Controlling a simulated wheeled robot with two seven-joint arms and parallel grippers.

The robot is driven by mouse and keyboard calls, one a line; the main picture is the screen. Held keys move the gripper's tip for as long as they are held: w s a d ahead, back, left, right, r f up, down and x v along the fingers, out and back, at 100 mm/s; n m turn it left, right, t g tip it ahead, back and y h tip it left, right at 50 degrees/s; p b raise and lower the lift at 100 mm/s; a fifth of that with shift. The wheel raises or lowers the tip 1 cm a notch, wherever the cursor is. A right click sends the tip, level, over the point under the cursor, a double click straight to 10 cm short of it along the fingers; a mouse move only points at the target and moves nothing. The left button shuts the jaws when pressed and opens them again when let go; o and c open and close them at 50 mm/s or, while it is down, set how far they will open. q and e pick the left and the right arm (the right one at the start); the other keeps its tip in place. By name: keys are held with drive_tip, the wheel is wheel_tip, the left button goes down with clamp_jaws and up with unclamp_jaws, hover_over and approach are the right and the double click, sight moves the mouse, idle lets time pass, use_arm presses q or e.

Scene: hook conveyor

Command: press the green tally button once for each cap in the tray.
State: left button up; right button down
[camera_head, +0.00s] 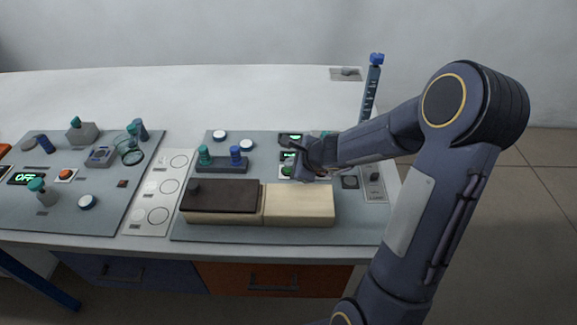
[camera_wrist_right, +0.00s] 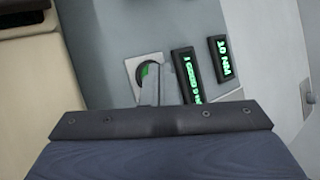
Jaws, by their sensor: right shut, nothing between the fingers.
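The green tally button (camera_wrist_right: 146,72) sits on a pale square plate in the wrist view, partly hidden by my fingers. In the head view the green button (camera_head: 287,170) shows just left of my right gripper (camera_head: 300,173). In the wrist view my right gripper (camera_wrist_right: 158,88) is shut and empty, with its fingertips over or at the button; I cannot tell whether they touch it. A dark rack (camera_head: 222,166) holds one teal-topped and one blue-topped piece. I cannot tell which thing is the tray. My left gripper is out of view.
A long box with a dark part (camera_head: 226,197) and a cream part (camera_head: 300,204) lies in front of the button. Lit displays (camera_wrist_right: 188,75) (camera_wrist_right: 221,58) stand beside it. A tall blue post (camera_head: 371,90) rises behind my arm. The back of the table is mostly clear.

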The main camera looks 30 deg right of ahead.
wheel_tip(320, 180, up, 4)
drive_tip(key=p, duration=0.3)
drive_tip(key=shift+r, duration=0.15)
drive_tip(key=shift+w, duration=0.1)
idle(0.4)
